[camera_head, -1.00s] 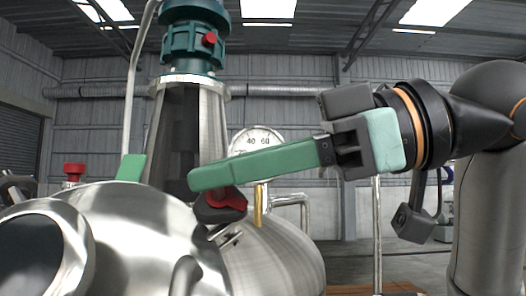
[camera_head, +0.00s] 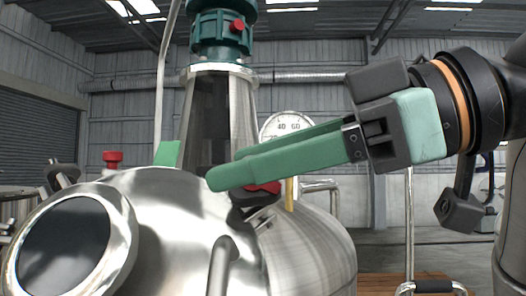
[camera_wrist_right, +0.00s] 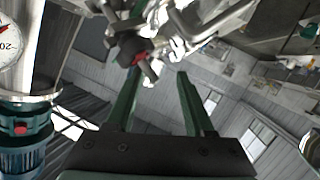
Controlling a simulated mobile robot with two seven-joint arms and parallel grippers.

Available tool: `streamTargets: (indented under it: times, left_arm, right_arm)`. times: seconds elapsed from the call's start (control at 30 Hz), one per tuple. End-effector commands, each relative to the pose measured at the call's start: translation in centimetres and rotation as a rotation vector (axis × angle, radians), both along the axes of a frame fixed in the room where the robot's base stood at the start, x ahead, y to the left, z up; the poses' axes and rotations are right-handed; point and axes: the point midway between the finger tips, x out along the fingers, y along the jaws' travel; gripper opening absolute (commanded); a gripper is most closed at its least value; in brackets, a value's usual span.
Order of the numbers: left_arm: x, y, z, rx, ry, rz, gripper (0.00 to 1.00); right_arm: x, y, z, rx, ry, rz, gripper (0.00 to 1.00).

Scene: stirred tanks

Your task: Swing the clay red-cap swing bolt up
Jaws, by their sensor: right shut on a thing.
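The red-cap swing bolt (camera_head: 262,189) sits at the shoulder of the steel tank, with a dark part below its red cap. It is partly hidden behind the green fingers of my right gripper (camera_head: 222,176). The right gripper is shut on it, reaching in from the right with its fingers pointing left. In the right wrist view, a red cap with dark and bright metal parts (camera_wrist_right: 140,58) shows by the tip of the left finger of the right gripper (camera_wrist_right: 160,76). The exact contact is hard to see. My left gripper is not clearly in view.
A dial gauge (camera_head: 286,125) and a teal motor (camera_head: 222,35) on a steel cone stand behind. Another red cap (camera_head: 112,157) and a green block (camera_head: 168,153) show at left.

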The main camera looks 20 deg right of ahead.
Motion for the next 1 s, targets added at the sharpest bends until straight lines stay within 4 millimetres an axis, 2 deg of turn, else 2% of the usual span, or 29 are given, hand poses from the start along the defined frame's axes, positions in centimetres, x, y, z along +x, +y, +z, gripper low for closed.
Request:
streamTargets:
  times: [0.03, 0.43, 0.57, 0.8, 1.0]
  left_arm:
    - [0.0, 0.0, -0.1, 0.0, 0.0, 0.0, 0.0]
    - [0.0, 0.0, -0.3, 0.0, 0.0, 0.0, 0.0]
    - [0.0, 0.0, -0.7, 0.001, 0.0, -0.001, 0.0]
    - [0.0, 0.0, -1.4, 0.001, 0.0, -0.001, 0.0]
    - [0.0, 0.0, -1.6, 0.001, 0.0, -0.001, 0.0]
  right_arm:
    - [0.1, 0.2, -0.8, -0.02, 0.019, 0.002, 0.44]
    - [-0.3, -0.5, -0.6, -0.015, 0.018, -0.002, 0.44]
    - [-1.6, -2.2, 0.0, -0.011, 0.011, -0.004, 0.44]
    - [-5.0, -6.2, 1.6, -0.003, 0.003, -0.003, 0.44]
    - [-7.0, -8.7, 2.6, 0.0, 0.001, -0.001, 0.44]
